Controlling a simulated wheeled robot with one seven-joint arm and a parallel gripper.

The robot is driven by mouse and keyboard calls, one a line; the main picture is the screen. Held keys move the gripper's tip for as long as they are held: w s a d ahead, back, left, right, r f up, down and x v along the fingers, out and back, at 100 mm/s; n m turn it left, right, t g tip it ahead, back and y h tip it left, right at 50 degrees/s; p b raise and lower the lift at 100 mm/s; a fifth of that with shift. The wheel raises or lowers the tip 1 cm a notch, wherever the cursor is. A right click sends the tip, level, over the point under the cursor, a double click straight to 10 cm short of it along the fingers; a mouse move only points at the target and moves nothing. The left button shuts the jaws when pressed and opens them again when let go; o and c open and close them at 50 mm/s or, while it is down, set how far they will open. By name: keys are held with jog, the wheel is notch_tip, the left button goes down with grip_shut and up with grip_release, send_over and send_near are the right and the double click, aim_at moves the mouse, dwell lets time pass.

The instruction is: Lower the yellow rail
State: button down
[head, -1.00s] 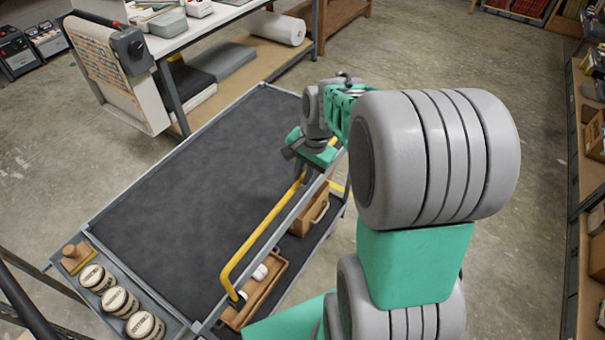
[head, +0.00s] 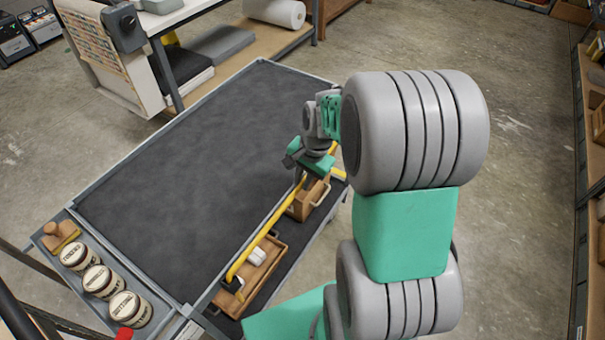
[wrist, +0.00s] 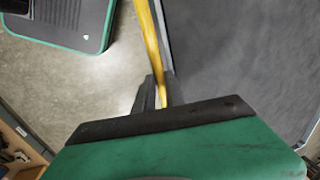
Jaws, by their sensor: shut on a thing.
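The yellow rail (head: 268,227) runs along the near right side of the grey cart (head: 190,165). In the head view it lies low, close along the cart's edge. My gripper (head: 302,184) is shut on the rail toward its far end. In the wrist view the rail (wrist: 149,40) runs down between my dark fingers (wrist: 160,95), beside the cart's dark top (wrist: 240,55). My fingertips are partly hidden by the gripper body in the head view.
A wooden tray (head: 281,258) with white items and a wooden box (head: 309,200) sit on the cart's lower level. Several labelled round tins (head: 102,280) stand at the cart's left end. A workbench (head: 205,15) is behind; shelving (head: 590,150) stands at right.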

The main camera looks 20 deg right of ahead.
jog(key=shift+s+f, duration=0.2)
jog(key=shift+f, duration=0.1)
jog(key=c, duration=1.4)
grip_release()
jog(key=shift+w, duration=0.1)
jog(key=shift+r, duration=0.1)
notch_tip(320, 180, up, 8)
jog(key=s, duration=0.1)
jog(key=shift+s+d+f, duration=0.15)
jog(key=shift+d+f, duration=0.05)
jog(key=shift+d, duration=0.2)
